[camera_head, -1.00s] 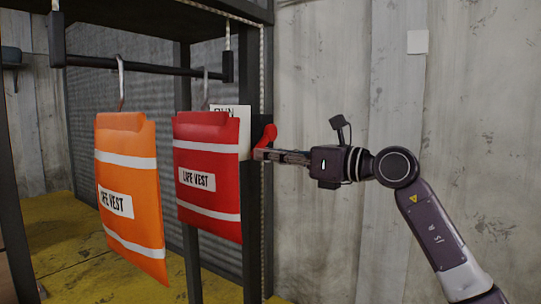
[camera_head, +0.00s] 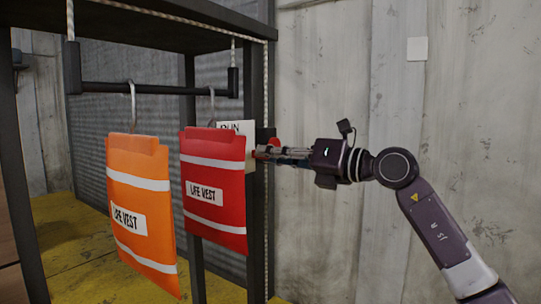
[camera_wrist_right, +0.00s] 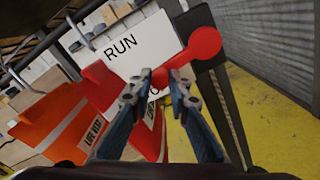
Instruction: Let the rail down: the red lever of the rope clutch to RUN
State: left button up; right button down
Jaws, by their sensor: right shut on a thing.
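The red lever (camera_wrist_right: 203,44) of the rope clutch shows in the right wrist view on a dark upright. It slants from a round end to the fingertips. Its lower-left end lies between the fingers of my right gripper (camera_wrist_right: 163,84), which is shut on it. In the head view the right gripper (camera_head: 264,153) covers much of the lever (camera_head: 272,142). A white sign (camera_wrist_right: 138,40) beside the lever reads RUN; lower lettering is partly hidden. The dark rail (camera_head: 160,89) hangs level on ropes, with an orange life vest (camera_head: 140,190) and a red life vest (camera_head: 214,165). My left gripper is out of view.
A dark rack frame (camera_head: 262,215) stands beside the gripper, with a pale rope (camera_head: 266,90) along it. The red vest hangs close to the left of the fingertips. The concrete wall (camera_head: 330,65) lies behind my right arm. The floor (camera_head: 60,230) is yellow.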

jog(key=shift+w+d+r+m+p, duration=0.2)
jog(key=shift+r+m+p, duration=0.7)
jog(key=shift+m, duration=0.5)
jog(key=shift+w+d+r+m+p, duration=0.15)
jog(key=shift+r+m+p, duration=0.75)
jog(key=shift+m, duration=0.5)
jog(key=shift+w+d+r+m+p, duration=0.1)
jog(key=shift+w+r+m+p, duration=0.1)
jog(key=shift+r+m+p, duration=0.95)
jog(key=shift+f+m, duration=0.25)
jog(key=shift+m, duration=0.1)
jog(key=c, duration=1.8)
grip_release()
jog(key=v, duration=1.2)
jog(key=shift+f, duration=0.15)
jog(key=shift+w, duration=0.1)
